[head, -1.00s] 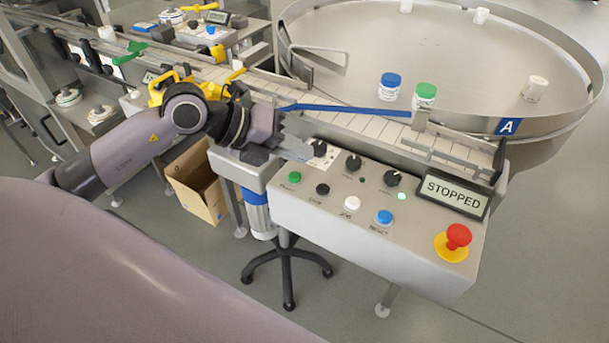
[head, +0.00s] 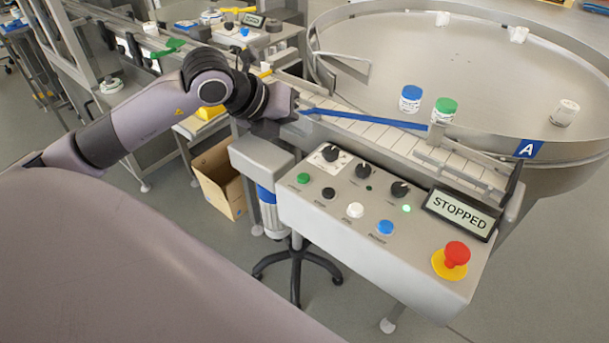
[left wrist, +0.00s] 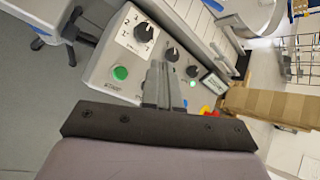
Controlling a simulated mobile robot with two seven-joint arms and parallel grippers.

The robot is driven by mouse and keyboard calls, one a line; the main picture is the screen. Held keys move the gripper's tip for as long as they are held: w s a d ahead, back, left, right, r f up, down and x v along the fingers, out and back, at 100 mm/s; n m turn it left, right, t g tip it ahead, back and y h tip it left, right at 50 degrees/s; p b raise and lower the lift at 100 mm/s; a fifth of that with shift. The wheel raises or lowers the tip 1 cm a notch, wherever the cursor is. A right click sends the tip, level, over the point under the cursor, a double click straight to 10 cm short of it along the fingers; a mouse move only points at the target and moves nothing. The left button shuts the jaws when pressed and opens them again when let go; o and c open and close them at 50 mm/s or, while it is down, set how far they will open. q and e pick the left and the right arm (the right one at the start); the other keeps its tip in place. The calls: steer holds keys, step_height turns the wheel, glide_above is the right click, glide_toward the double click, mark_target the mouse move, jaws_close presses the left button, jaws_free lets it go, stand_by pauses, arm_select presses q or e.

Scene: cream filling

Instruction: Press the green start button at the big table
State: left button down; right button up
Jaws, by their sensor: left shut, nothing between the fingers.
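The green start button (head: 303,178) sits at the left end of the control panel (head: 330,225) in front of the big round table (head: 500,75). It also shows in the left wrist view (left wrist: 120,73), just left of the fingers. My left gripper (left wrist: 164,70) is shut and empty, over the panel and apart from the button. In the head view my left wrist is behind and left of the panel's knobs, and the fingertips are hard to make out. The panel's display (head: 459,213) reads STOPPED. My right gripper is not in view.
Black, white and blue (head: 385,228) buttons, black knobs (head: 362,172) and a red emergency stop (head: 456,254) share the panel. A conveyor with a blue rail (head: 365,120) runs behind it. A cardboard box (head: 220,180) stands on the floor.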

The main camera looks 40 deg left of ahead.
arm_select(q)
steer(key=b, duration=0.5)
glide_above(299, 177)
step_height(299, 177, down, 8)
steer(key=shift+r, duration=0.2)
steer(key=shift+f+b, duration=0.55)
steer(key=shift+f, duration=0.1)
stand_by(1.3)
steer(key=shift+f+b, duration=0.4)
steer(key=shift+b, duration=0.2)
